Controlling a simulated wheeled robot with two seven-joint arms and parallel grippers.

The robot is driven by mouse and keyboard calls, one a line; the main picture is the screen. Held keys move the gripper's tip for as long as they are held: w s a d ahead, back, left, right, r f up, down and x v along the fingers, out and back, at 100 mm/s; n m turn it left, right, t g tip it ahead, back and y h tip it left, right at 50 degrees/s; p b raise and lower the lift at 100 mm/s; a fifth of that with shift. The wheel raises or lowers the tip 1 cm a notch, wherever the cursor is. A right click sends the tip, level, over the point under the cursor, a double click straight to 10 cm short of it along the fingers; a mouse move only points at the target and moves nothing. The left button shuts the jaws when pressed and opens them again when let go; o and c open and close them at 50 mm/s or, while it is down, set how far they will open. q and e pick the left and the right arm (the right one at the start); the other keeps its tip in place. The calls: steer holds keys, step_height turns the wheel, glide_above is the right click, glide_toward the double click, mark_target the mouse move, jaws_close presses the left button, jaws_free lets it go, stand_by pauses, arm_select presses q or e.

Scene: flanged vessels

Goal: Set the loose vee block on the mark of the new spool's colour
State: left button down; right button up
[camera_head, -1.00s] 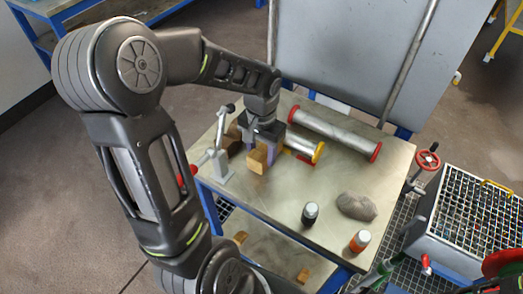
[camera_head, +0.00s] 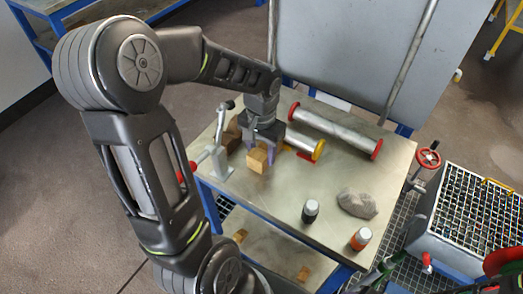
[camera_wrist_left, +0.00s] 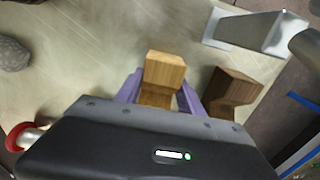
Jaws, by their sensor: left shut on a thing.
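My left gripper (camera_head: 263,150) is shut on a light wooden vee block (camera_head: 257,161), near the left part of the steel bench top (camera_head: 290,195). In the left wrist view the block (camera_wrist_left: 165,73) sits between the purple fingers (camera_wrist_left: 160,92). Whether it touches the bench I cannot tell. A darker wooden block (camera_head: 232,139) is just left of the gripper and also shows in the wrist view (camera_wrist_left: 233,90). A spool with a yellow flange (camera_head: 318,149) lies right of the gripper, its near end hidden. A red patch (camera_head: 305,157) shows beside it. A longer spool (camera_head: 335,130) has red flanges.
A grey stand with a lever (camera_head: 217,162) is close left of the gripper. A black-bodied bottle (camera_head: 310,211), an orange one (camera_head: 360,239) and a grey rag (camera_head: 357,204) are toward the front right. A grated bin (camera_head: 465,215) stands off the right side. The bench middle is clear.

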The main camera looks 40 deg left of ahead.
mark_target(262, 152)
arm_select(q)
steer(key=c, duration=0.6)
jaws_free()
steer(key=shift+c, duration=0.2)
step_height(262, 152, up, 8)
steer(key=shift+f, duration=0.1)
stand_by(0.3)
